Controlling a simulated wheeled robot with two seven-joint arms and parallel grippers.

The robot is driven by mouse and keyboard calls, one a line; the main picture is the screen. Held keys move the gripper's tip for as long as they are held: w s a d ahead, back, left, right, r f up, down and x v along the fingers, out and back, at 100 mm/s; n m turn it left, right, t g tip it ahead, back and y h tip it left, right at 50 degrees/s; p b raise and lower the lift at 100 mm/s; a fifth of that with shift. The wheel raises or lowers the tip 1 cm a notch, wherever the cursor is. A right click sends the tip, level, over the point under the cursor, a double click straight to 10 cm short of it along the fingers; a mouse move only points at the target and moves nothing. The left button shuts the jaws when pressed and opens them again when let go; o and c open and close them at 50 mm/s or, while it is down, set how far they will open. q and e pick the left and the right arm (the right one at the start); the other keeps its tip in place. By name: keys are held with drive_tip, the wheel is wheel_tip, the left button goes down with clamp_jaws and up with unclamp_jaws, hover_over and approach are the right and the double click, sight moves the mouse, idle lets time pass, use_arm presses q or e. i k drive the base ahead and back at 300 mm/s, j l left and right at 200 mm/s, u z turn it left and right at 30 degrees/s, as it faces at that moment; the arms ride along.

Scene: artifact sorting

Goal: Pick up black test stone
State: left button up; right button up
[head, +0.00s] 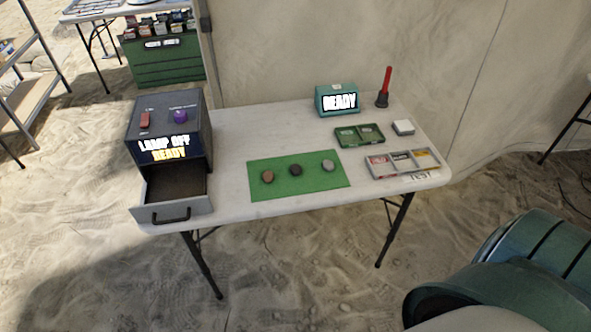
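A green mat (263,191) lies on the white table and carries three small stones in a row. The black test stone (296,170) is the dark one in the middle, lying flat with clear mat around it. A brown stone (267,177) lies to its left and a grey stone (328,165) to its right. Neither of my grippers shows in the head view. A large green and grey part at the bottom right seems to be mine, well away from the stones.
On the table (232,208), a grey box (191,198) with its drawer open stands left.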

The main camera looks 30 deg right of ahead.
sight(294, 169)
drive_tip(key=i+l+u, duration=0.2)
drive_tip(key=l, duration=1.45)
drive_tip(key=l+u, duration=0.25)
drive_tip(key=l, duration=1.4)
